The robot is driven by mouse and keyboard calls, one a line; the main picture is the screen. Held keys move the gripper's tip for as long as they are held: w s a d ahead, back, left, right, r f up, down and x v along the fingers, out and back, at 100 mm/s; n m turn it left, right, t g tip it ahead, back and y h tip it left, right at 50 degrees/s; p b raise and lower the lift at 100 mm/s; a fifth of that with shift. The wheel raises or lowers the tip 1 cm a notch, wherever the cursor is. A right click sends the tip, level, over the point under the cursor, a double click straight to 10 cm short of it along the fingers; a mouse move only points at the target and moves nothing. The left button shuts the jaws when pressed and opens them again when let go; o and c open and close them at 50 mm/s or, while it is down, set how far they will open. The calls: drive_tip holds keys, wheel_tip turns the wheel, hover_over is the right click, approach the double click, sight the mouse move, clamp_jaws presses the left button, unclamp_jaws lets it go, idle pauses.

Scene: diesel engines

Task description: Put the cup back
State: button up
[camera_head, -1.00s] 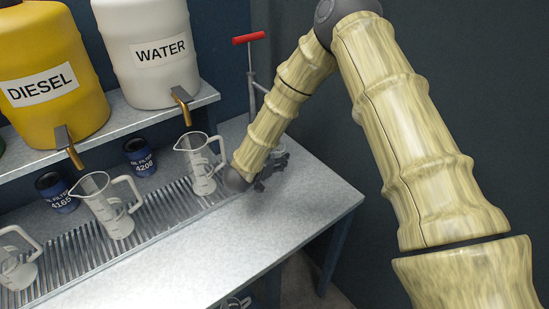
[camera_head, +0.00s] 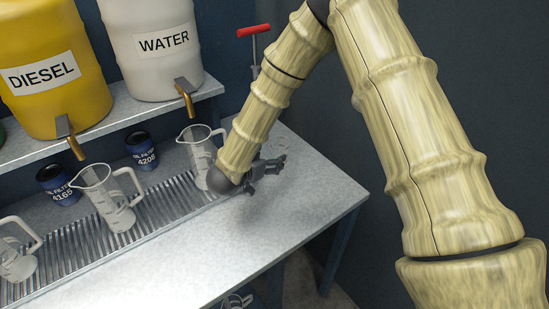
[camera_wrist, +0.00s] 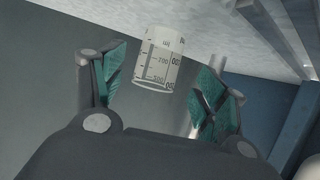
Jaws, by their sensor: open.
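My gripper (camera_head: 272,167) is over the right part of the metal bench, its fingers pointing right. In the wrist view my gripper (camera_wrist: 160,72) is open, with teal finger pads apart. A clear measuring cup with printed marks (camera_wrist: 160,62) shows between and beyond the fingers, not gripped. In the head view, one cup (camera_head: 194,148) stands on the slatted tray under the water tap, partly behind my arm. Another cup (camera_head: 108,200) stands in the middle of the tray, and a third (camera_head: 15,258) at the left.
The slatted tray (camera_head: 165,205) runs along the bench. A yellow diesel barrel (camera_head: 55,100) and a white water barrel (camera_head: 150,70) stand on the shelf behind. Two blue oil filters (camera_head: 58,187) (camera_head: 142,152) sit under it. A clear item (camera_head: 238,301) shows below the bench. The bench front is clear.

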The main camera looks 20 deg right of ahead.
drive_tip(key=shift+b+v, duration=0.4)
drive_tip(key=shift+v, duration=1.85)
